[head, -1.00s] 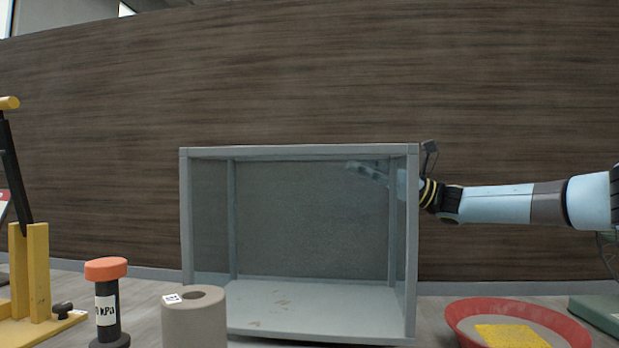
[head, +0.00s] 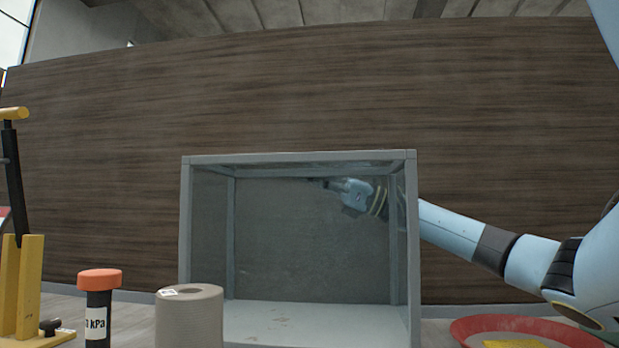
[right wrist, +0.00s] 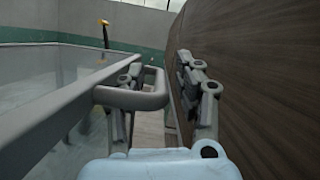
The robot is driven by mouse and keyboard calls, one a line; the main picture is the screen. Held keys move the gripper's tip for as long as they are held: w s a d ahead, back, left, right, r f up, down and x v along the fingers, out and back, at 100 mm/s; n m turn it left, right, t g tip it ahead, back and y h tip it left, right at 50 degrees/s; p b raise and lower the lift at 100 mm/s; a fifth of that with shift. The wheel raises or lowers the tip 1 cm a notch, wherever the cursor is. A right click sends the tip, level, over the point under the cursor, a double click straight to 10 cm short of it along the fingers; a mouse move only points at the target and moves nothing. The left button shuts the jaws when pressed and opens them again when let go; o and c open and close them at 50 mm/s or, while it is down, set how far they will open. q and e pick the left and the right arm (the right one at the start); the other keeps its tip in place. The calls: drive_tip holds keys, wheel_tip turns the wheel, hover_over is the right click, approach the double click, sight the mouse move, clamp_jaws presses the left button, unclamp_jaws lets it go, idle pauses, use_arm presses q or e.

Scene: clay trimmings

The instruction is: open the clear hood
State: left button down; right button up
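The clear hood (head: 298,158) is a grey-framed box with see-through sides, standing upright in the middle of the head view. Its grey loop handle (right wrist: 158,90) shows in the right wrist view, sticking out from the frame's top rail. My right gripper (head: 322,184) shows through the clear panels, behind the hood's upper right part. In the right wrist view my right gripper (right wrist: 165,88) is open, one finger by the inside of the handle loop and one near the wooden wall. The handle's outer bar appears between them, not gripped. My left gripper is out of view.
A brown wooden wall (head: 300,90) stands close behind the hood. In front are a paper-like roll (head: 190,318) and an orange-capped black cylinder (head: 99,310). A yellow stand (head: 22,290) is at left, a red bowl (head: 470,330) at lower right.

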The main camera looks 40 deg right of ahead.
drive_tip(key=shift+w+a+r, duration=0.1)
drive_tip(key=shift+w+a, duration=0.05)
drive_tip(key=shift+w, duration=0.05)
clamp_jaws()
idle(0.4)
